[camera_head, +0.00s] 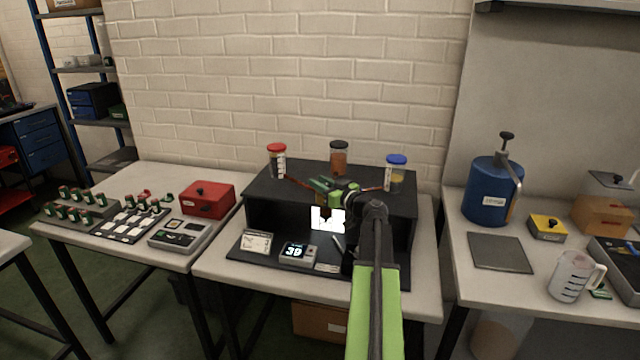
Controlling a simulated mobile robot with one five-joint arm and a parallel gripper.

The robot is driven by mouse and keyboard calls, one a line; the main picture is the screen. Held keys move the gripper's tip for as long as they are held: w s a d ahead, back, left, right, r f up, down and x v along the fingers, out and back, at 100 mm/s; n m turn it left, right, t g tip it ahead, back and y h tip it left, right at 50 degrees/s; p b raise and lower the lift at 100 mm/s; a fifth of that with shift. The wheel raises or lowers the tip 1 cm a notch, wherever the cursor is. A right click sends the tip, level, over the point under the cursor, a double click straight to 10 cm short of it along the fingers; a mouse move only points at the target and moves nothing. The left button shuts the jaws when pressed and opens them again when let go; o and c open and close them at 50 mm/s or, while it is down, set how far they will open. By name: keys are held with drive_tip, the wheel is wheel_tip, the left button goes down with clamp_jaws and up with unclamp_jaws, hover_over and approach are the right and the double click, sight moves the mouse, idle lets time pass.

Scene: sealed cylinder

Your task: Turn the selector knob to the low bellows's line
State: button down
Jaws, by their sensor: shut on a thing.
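Three clear jars with a red cap (277,160), a dark cap (339,158) and a blue cap (396,173) stand along the back of a black stand (262,184). Their contents sit at differing heights, too small to read surely; I cannot tell which is the low bellows. Thin reddish lines run from the left and right jars toward the middle of the stand. My gripper (334,196) is there, at the meeting point of the lines, shut on what seems to be the selector knob. My gripper and arm hide the knob, so its pointing direction cannot be seen.
A lit white panel (327,218) shows under the stand's top. A display box (298,253) and a dial card (257,242) lie in front. The left table holds a red box (207,197); the right table holds a blue canister (492,190) and a measuring jug (571,276).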

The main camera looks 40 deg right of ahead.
drive_tip(key=shift+h, duration=0.3)
drive_tip(key=m+h, duration=0.1)
drive_tip(key=h, duration=0.1)
drive_tip(key=m+g+h, duration=0.1)
drive_tip(key=m+h, duration=0.1)
drive_tip(key=shift+s+d, duration=0.1)
drive_tip(key=shift+d, duration=0.1)
drive_tip(key=m+g+h, duration=0.1)
drive_tip(key=m+h, duration=0.1)
drive_tip(key=d+m+g+h, duration=0.1)
drive_tip(key=h, duration=0.2)
drive_tip(key=shift+s+m+g, duration=0.15)
drive_tip(key=shift+m+g, duration=0.15)
drive_tip(key=shift+m, duration=0.1)
drive_tip(key=m+g+h, duration=0.3)
drive_tip(key=g+h, duration=0.1)
drive_tip(key=shift+s+d+m, duration=0.3)
drive_tip(key=shift+d, duration=0.05)
drive_tip(key=shift+s+d+m+g+h, duration=0.1)
drive_tip(key=shift+s+m+g+h, duration=0.05)
drive_tip(key=shift+m+g+h, duration=0.55)
drive_tip(key=shift+s+g, duration=0.1)
drive_tip(key=shift+g, duration=0.3)
drive_tip(key=c, duration=1.1)
unclamp_jaws()
